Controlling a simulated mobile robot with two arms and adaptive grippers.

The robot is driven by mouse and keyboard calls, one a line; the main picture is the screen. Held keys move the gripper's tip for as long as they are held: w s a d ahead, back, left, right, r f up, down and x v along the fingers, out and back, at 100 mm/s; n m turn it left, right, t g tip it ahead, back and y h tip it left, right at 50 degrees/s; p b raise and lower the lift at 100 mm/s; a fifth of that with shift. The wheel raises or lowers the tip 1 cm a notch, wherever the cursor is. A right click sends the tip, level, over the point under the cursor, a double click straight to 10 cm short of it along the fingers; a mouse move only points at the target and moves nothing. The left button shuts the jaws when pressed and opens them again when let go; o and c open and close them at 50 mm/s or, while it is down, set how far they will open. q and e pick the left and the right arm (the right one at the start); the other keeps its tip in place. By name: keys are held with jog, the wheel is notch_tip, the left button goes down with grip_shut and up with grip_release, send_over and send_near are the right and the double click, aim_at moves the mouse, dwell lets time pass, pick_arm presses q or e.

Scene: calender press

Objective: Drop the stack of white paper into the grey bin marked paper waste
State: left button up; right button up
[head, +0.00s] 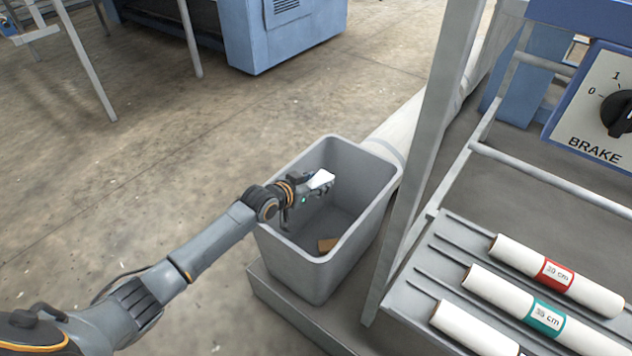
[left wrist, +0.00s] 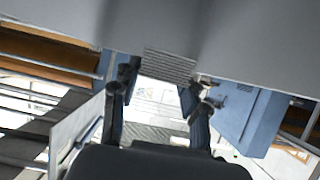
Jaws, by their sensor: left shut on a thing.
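The stack of white paper (head: 321,180) shows as a small white block at the tip of my left gripper (head: 307,188) in the head view. The gripper is shut on it and holds it above the open mouth of the grey bin (head: 372,193), inside the rim outline. Part of the stack is hidden by the fingers. No marking can be read on the bin's visible sides. In the left wrist view the two dark fingers (left wrist: 157,112) stand apart; what lies between them is hard to make out. My right gripper is not in view.
A small brown piece (head: 327,245) lies on the bin's floor. The bin stands on a low grey plinth (head: 285,312), beside an upright grey post (head: 428,150). A rack at right holds white rolls (head: 525,308) with coloured labels. Open concrete floor lies to the left.

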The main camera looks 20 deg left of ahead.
aim_at(316, 183)
pick_arm(q)
jog(key=o, duration=1)
notch_tip(316, 183, up, 10)
dwell(0.5)
